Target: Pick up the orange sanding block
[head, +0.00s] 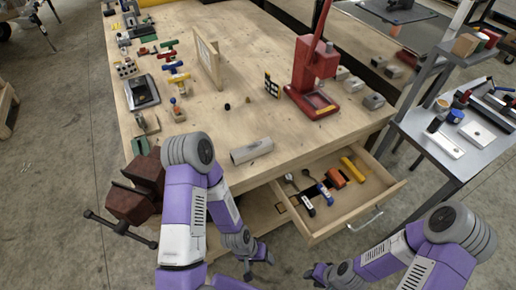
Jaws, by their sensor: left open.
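An orange block (335,178), which looks like the sanding block, lies in the open drawer (316,232) of the wooden workbench, near the drawer's middle. A yellow bar lies to its right and small tools lie to its left. My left gripper (259,267) is open and empty, low in front of the bench and left of the drawer. My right gripper (316,275) is below and in front of the drawer; its fingers are too small and dark to tell their opening. Both grippers are well apart from the orange block.
The drawer also holds a yellow bar (353,169), a blue-handled tool (325,194) and a dark-and-white tool (307,205). A metal block (251,151) lies on the bench above the drawer. A red-brown vise (137,187) is at left, a red press (312,80) behind. A grey side table (437,160) stands right.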

